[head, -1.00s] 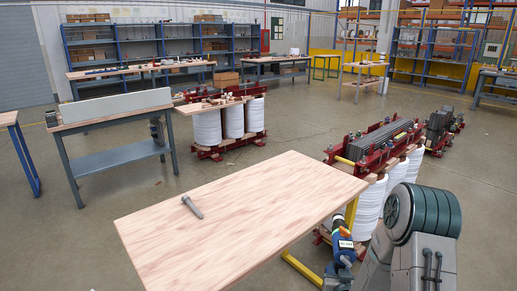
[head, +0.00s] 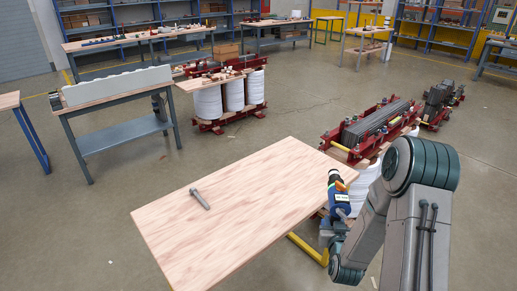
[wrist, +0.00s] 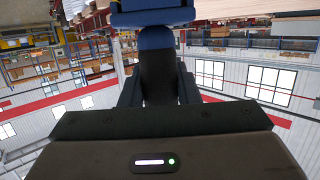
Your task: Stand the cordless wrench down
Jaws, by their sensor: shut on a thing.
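The cordless wrench (head: 338,195) is a blue and black tool with an orange band and a pale label. In the head view it is roughly upright at the table's right edge; I cannot tell whether it overlaps the top or is beside it. My gripper (head: 335,226) is at its lower end, below the label. In the wrist view, the wrench's black handle (wrist: 160,72) stands between the fingers of my gripper (wrist: 159,92), which is shut on it. The wrench's blue part shows at the top there. The wooden table (head: 245,195) is mostly bare.
A grey bolt-like piece (head: 200,199) lies on the table, left of the wrench. Red frames with white coils (head: 370,180) stand close behind my arm at the right. A workbench (head: 120,92) stands at the back left.

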